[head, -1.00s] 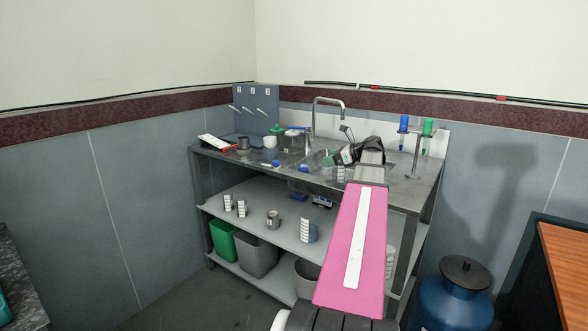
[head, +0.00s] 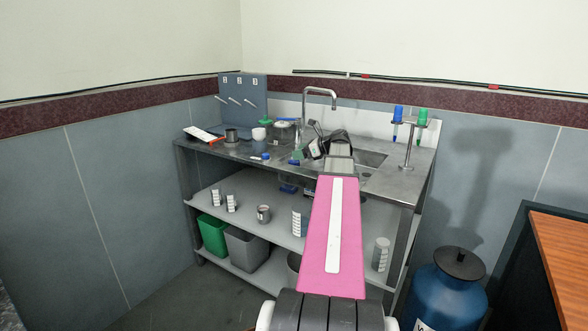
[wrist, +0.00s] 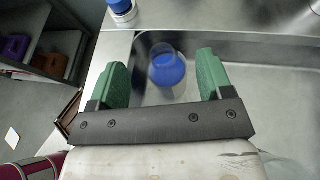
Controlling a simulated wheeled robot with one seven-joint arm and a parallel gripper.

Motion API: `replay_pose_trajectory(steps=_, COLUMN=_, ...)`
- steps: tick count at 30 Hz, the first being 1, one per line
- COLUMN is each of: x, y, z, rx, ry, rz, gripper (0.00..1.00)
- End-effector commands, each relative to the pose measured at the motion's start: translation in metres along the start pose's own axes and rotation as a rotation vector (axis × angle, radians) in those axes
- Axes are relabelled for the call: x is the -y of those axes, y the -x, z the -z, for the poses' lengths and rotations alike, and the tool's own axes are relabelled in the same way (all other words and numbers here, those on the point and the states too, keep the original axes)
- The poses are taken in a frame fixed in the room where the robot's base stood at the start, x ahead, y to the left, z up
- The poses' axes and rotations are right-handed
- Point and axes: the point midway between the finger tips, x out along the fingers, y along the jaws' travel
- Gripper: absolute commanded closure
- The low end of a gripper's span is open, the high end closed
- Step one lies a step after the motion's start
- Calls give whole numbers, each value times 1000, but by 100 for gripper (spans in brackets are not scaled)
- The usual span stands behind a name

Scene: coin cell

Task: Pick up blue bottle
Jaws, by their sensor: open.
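A clear bottle with a blue top (wrist: 167,70) shows in the wrist view, between the two green fingers of my gripper (wrist: 161,72). The gripper is open, with a visible gap on each side of the bottle. The bottle appears to be at the corner of a metal basin. A second blue-and-white bottle (wrist: 122,8) stands at the top edge of the wrist view, on the steel counter. In the head view, my gripper (head: 312,150) is over the counter near the sink. A small blue-topped bottle (head: 265,156) stands to its left.
A tap (head: 320,91) rises behind the gripper. A rack with blue and green tubes (head: 409,122) stands at right. Shelves with containers lie below.

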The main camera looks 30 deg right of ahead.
Motion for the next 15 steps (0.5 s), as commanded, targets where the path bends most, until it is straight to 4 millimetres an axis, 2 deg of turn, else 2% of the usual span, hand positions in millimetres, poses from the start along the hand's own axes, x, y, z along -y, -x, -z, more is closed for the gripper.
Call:
replay_pose_trajectory(steps=6, x=3, y=-31, z=1, rx=0, ry=0, rz=-2, gripper=27)
replay_pose_trajectory(steps=14, x=3, y=-35, z=1, rx=0, ry=0, rz=-1, gripper=27)
replay_pose_trajectory(steps=15, x=3, y=-35, z=1, rx=0, ry=0, rz=-1, gripper=37)
